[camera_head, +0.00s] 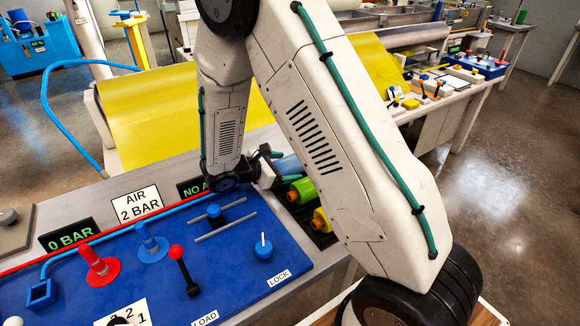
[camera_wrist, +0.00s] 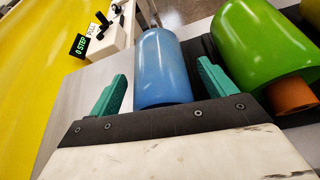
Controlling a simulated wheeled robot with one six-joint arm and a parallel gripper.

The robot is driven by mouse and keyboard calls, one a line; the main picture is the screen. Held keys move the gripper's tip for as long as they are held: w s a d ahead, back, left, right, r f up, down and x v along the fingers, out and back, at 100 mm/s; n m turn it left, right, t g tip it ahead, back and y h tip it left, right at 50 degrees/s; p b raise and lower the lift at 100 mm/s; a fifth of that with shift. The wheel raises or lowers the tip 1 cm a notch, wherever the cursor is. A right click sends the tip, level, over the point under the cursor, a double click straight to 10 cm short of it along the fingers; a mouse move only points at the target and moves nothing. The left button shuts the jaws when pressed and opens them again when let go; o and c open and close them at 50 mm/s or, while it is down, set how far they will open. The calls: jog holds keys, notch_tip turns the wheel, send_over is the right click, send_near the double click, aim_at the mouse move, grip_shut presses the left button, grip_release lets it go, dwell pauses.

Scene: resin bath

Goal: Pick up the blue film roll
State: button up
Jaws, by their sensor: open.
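The blue film roll (camera_wrist: 162,68) lies in the wrist view between the two green fingers of my gripper (camera_wrist: 160,85). The fingers are apart, one on each side of the roll's near end, with a visible gap on both sides. In the head view a small part of the blue roll (camera_head: 289,165) shows behind my gripper (camera_head: 268,160); my arm hides much of it.
A green roll (camera_wrist: 262,45) with an orange core lies just right of the blue one. A yellow roll (camera_head: 321,220) is nearer in the head view. A blue control panel (camera_head: 130,275) with levers and a knob stands at left. Yellow film (camera_head: 170,110) is behind.

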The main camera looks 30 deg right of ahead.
jog(key=c, duration=1.3)
jog(key=shift+o, duration=0.2)
